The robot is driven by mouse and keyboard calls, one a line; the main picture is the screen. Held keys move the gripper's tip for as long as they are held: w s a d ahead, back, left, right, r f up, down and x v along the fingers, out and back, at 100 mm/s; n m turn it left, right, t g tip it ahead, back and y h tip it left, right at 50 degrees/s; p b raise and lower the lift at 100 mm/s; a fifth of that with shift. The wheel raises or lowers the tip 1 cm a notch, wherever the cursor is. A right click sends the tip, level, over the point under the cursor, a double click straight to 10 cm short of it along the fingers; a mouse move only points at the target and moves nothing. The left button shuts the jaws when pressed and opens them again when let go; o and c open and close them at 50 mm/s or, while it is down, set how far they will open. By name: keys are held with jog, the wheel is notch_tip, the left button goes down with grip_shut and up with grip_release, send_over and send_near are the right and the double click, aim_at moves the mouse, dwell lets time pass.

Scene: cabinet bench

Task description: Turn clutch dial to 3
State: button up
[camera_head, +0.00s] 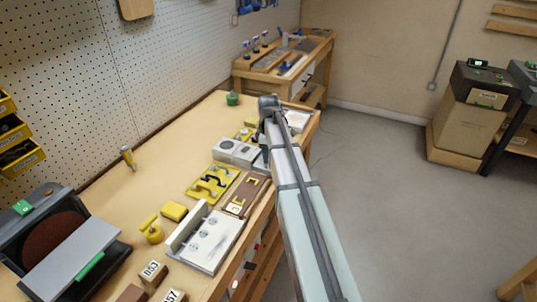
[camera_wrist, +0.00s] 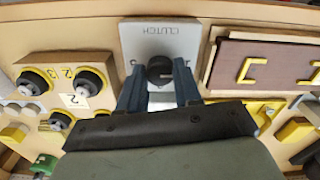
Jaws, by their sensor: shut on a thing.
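The clutch dial (camera_wrist: 159,68) is a round black knob on a light grey panel (camera_wrist: 160,37) marked "CLUTCH" in the wrist view. My gripper (camera_wrist: 158,80) has its two dark blue fingers on either side of the knob, shut on it. The lower part of the panel is hidden by my fingers and wrist. The numbers around the dial are too small or covered to read, so its setting cannot be told. In the head view my gripper (camera_head: 263,157) is down at the bench's front edge, beside grey boxes, and the dial is hidden.
In the wrist view a wooden panel with black knobs (camera_wrist: 91,80) stands left of the clutch panel, and a brown board with yellow brackets (camera_wrist: 268,66) stands right. In the head view a sander (camera_head: 60,240) and yellow parts (camera_head: 212,184) crowd the bench (camera_head: 100,195). Its back strip is mostly clear.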

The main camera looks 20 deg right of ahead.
jog(key=shift+m, duration=0.4)
jog(key=shift+c, duration=0.2)
jog(key=m, duration=0.8)
jog(key=shift+m, duration=0.3)
jog(key=m, duration=0.4)
jog(key=shift+m, duration=2.1)
jog(key=o, duration=1)
jog(key=shift+o, duration=0.2)
jog(key=shift+r, duration=0.1)
